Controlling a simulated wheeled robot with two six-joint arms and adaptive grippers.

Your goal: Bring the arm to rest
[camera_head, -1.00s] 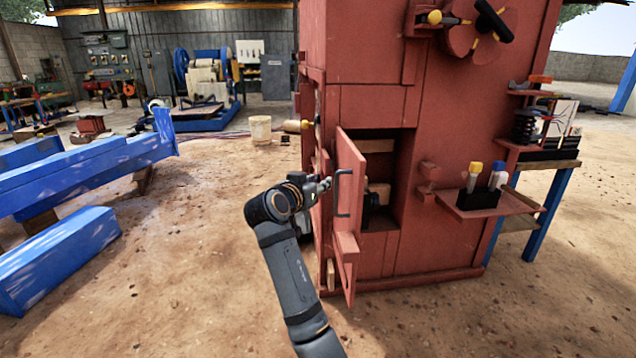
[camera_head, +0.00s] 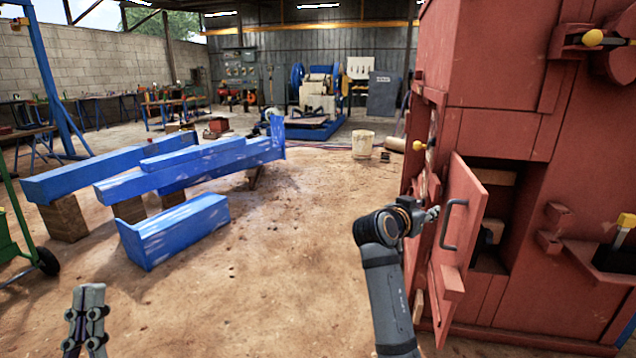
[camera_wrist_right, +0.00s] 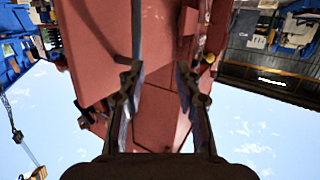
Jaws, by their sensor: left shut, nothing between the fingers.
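My left gripper (camera_head: 85,315) shows at the bottom left of the head view, shut and empty, fingers pointing up over the dirt floor. My right gripper (camera_head: 431,214) is beside the open door (camera_head: 460,235) of the red jaw crusher (camera_head: 510,75), on the door's left side. In the right wrist view the right gripper (camera_wrist_right: 160,82) has its two fingers apart, with red crusher panels (camera_wrist_right: 155,115) beyond and nothing seen held. The door's dark handle (camera_head: 448,226) is on the door face. Whether the right gripper touches the door I cannot tell.
Blue beams (camera_head: 190,165) rest on wooden blocks at the left, with a shorter blue beam (camera_head: 178,228) on the ground. A green cart (camera_head: 20,245) stands at the left edge. The dirt floor (camera_head: 270,290) between my grippers is clear.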

